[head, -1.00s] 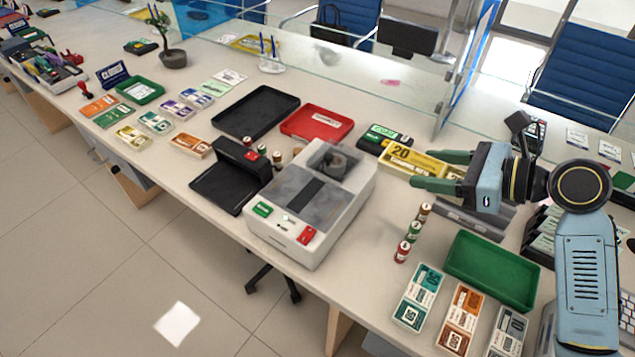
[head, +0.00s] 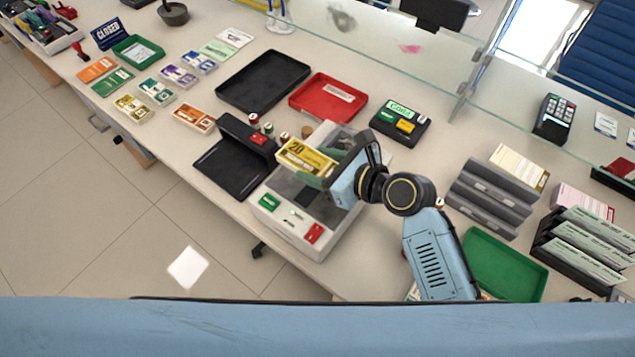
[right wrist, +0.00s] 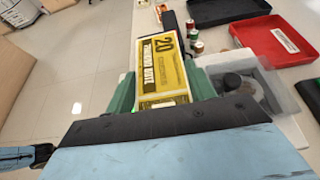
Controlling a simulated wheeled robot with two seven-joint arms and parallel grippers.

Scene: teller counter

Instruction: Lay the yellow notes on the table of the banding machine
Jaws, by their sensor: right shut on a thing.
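The yellow notes (head: 303,156), a bundle marked 20, are held between the green fingers of my right gripper (head: 322,168). In the right wrist view the bundle (right wrist: 160,65) sticks out forward from between the fingers (right wrist: 162,90). The bundle is in the air over the white and grey machine (head: 285,217), near its back left. The black banding machine (head: 228,172), with a flat bare table and a raised back part, stands just left of the bundle. The bundle is apart from that table in the picture. My left gripper is out of view.
Several coin rolls (head: 268,128) stand behind the banding machine. A black tray (head: 262,82) and a red tray (head: 345,92) lie farther back. Small note bundles (head: 194,118) lie to the left. A green tray (head: 505,265) is at right, near my right arm.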

